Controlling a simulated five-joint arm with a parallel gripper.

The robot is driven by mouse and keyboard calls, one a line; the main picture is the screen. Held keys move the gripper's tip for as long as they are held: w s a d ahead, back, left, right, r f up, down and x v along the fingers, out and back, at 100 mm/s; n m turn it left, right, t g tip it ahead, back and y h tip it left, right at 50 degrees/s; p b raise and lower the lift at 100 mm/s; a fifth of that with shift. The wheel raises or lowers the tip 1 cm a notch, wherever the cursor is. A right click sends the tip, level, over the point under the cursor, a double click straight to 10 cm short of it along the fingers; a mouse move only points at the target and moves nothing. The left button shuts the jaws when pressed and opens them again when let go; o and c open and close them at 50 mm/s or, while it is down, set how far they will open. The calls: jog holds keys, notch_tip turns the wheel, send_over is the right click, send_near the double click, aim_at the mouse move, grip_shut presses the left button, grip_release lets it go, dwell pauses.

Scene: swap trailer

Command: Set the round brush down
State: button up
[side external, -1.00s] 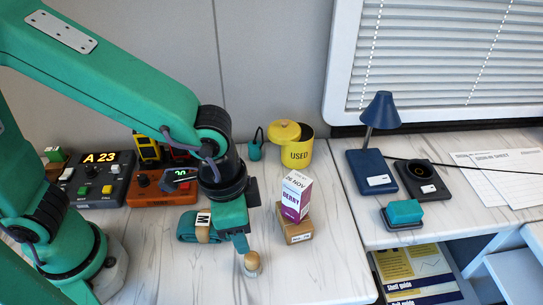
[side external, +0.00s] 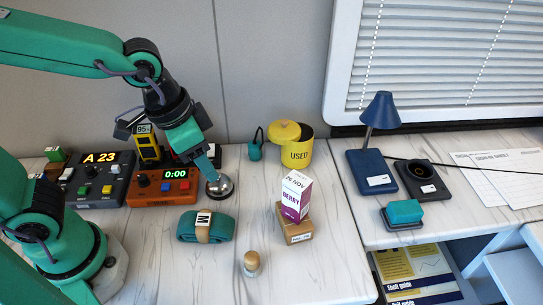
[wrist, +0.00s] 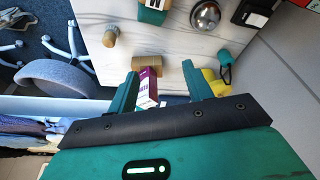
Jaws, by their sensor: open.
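The round brush, a short pale wooden cylinder (side external: 251,264), stands on the front of the white marbled table, apart from everything around it. It also shows at the upper left of the wrist view (wrist: 111,37). My gripper (side external: 211,172) is open and empty, up and to the left of the brush in the side view, by the silver dome bell (side external: 219,187). In the wrist view, my gripper's fingers (wrist: 160,69) are spread, with nothing held between them. Whether a finger touches the bell is unclear.
A rolled teal strap (side external: 215,228) lies left of the brush. A yellow tin (side external: 297,153) stands behind. The orange timer (side external: 165,190) is at left.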

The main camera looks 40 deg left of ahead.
jog(key=s+a+r+n+t, duration=0.1)
jog(key=s+a+r+n, duration=0.1)
jog(key=a, duration=0.4)
jog(key=s+a+r+n+t+y, duration=0.1)
jog(key=a+r+n, duration=0.1)
jog(key=a, duration=0.5)
jog(key=shift+s+r+n+t, duration=0.3)
jog(key=shift+s+r+t, duration=0.05)
jog(key=shift+r+t, duration=0.05)
